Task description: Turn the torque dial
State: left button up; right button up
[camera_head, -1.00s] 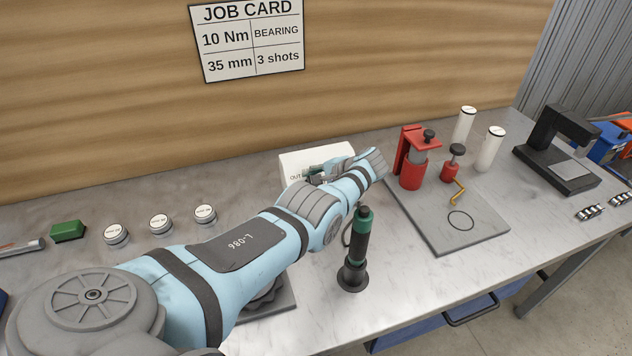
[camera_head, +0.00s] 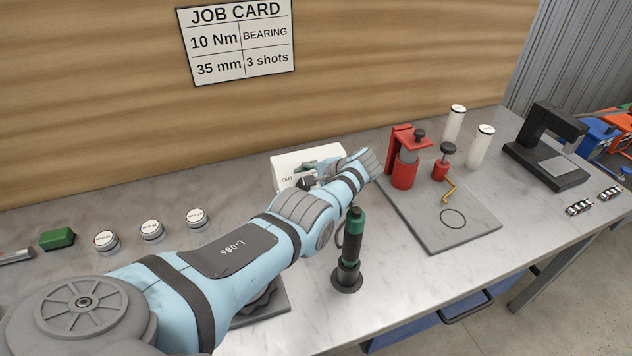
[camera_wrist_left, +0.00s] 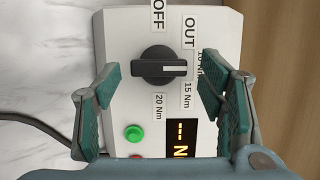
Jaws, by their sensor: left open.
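The torque dial (camera_wrist_left: 160,67) is a black knob on a white control box (camera_wrist_left: 120,25), which stands against the back of the bench in the head view (camera_head: 283,160). In the left wrist view its white pointer mark points right, toward the 10 Nm label, which is partly covered by a finger. OFF, 15 Nm and 20 Nm labels also surround it. My left gripper (camera_wrist_left: 160,90) is open, with one finger on each side of the dial and visible gaps between. In the head view the left gripper (camera_head: 306,177) is at the box, and the dial is hidden.
A green button (camera_wrist_left: 134,132) and a lit display (camera_wrist_left: 182,138) sit on the box. A black and green driver (camera_head: 350,248) stands upright in front of my left arm. Red press tools (camera_head: 404,165) stand on a grey plate (camera_head: 455,238) to the right. A job card (camera_head: 240,40) reads 10 Nm.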

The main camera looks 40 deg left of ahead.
pick_arm(q)
jog(key=w+v, duration=0.1)
jog(key=v, duration=1)
jog(key=shift+s+d+r, duration=0.2)
jog(key=shift+s+d, duration=0.05)
jog(key=shift+s, duration=0.2)
jog(key=shift+w+a+f, duration=0.1)
jog(key=shift+a+f, duration=0.05)
